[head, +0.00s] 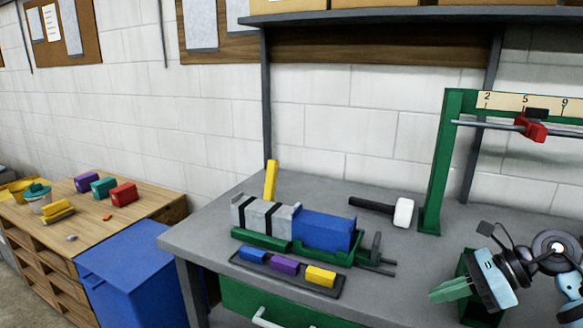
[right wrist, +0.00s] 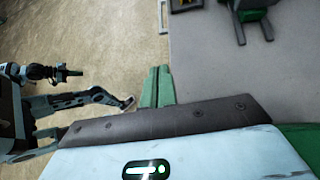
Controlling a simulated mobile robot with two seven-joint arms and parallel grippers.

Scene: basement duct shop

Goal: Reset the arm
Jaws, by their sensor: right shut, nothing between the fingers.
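My right gripper (head: 452,290) is at the lower right in the head view, at the right part of the grey bench (head: 400,280). Its green fingers point left and are shut together with nothing between them. The shut fingers also show in the right wrist view (right wrist: 156,88), with pale floor behind them and the bench to the right. My right arm comes in from the right edge.
A green frame (head: 435,170) carries a numbered scale (head: 505,101) and a red slider (head: 533,129) near the 5. A mallet (head: 403,212), a blue block (head: 323,230) in a green holder, and a dark tray (head: 262,266) with coloured blocks sit on the bench. A blue bin (head: 140,270) stands left.

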